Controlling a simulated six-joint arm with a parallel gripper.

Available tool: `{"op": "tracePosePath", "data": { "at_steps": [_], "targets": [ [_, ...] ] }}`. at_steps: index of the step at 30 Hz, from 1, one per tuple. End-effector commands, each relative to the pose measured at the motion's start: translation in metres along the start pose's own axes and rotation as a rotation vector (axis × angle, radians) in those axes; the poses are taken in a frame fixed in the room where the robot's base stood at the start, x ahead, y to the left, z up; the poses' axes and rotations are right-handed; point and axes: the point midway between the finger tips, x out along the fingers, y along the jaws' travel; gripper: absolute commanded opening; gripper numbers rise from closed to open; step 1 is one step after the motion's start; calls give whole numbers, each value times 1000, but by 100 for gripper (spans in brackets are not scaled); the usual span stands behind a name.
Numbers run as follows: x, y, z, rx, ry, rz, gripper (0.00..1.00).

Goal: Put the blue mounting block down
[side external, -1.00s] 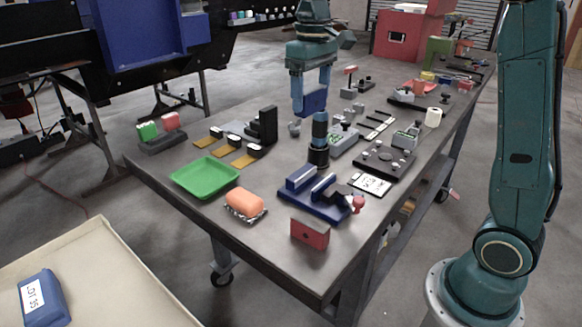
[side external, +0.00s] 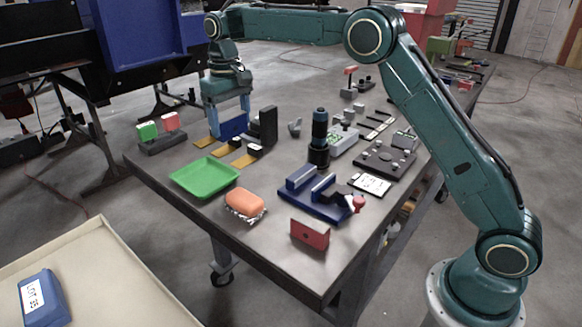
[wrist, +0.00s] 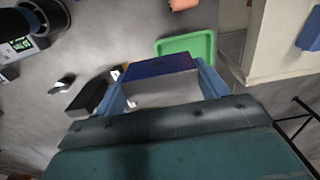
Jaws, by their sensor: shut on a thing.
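The blue mounting block (side external: 233,126) is between the two light-blue fingers of my gripper (side external: 228,115), which is shut on it. The block is low over the left part of the grey table, by the yellow strips (side external: 206,141) and just left of the black upright block (side external: 268,126). I cannot tell whether its underside touches anything. In the wrist view the block (wrist: 160,68) sits between the fingertips of my gripper (wrist: 162,86), with a blue face and a greyish face showing.
A holder with green and red blocks (side external: 162,142) stands to the left. A blue fixture (side external: 312,197) and a dark cylinder (side external: 319,140) stand to the right.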

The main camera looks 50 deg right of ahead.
Motion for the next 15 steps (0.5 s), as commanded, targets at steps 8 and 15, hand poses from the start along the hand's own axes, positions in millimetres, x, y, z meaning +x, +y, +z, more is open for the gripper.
{"op": "tracePosePath", "data": {
  "at_steps": [8,15],
  "targets": [
    [36,-34,-32,-2,-1,0,41],
    [51,-48,-43,0,2,0,41]
  ]
}}
